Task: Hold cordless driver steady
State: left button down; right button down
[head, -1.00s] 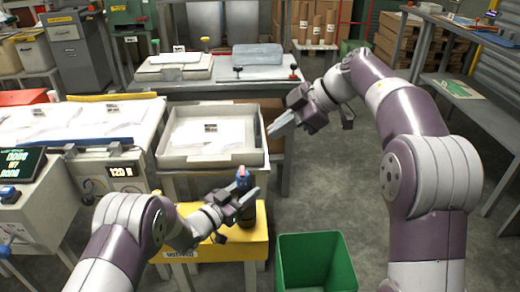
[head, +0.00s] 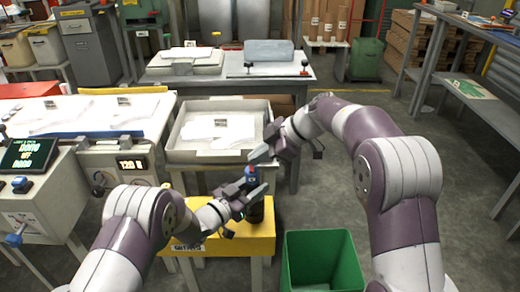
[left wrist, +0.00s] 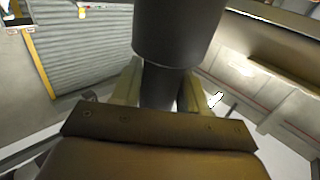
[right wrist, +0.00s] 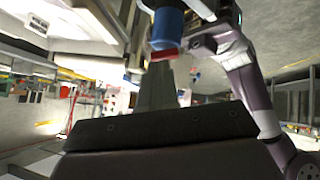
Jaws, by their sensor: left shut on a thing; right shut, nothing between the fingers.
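The cordless driver (head: 251,173) stands roughly upright above the yellow stand, with a blue upper part and a dark lower part. My left gripper (head: 247,193) is shut around its middle. In the left wrist view a dark cylindrical part of the driver (left wrist: 178,35) fills the space between the fingers. My right gripper (head: 259,155) is shut and empty, just above and beside the driver's top. In the right wrist view the driver's blue body with a red part (right wrist: 166,30) shows close by the fingertips. I cannot tell whether they touch it.
A yellow stand (head: 225,245) is below the driver. A green bin (head: 322,262) stands on the floor to its right. A grey tray with white film or paper (head: 180,156) lies behind. A console with a display (head: 130,167) is at left. Floor at right is clear.

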jog(key=shift+w+f, duration=0.4)
jog(key=shift+f, duration=0.35)
dwell(0.5)
jog(key=shift+s, duration=0.1)
jog(key=shift+s+a, duration=0.1)
jog(key=shift+s, duration=0.85)
jog(key=a+r+v, duration=0.2)
jog(key=v, duration=1.1)
jog(key=shift+r, duration=0.3)
jog(key=shift+w, duration=0.15)
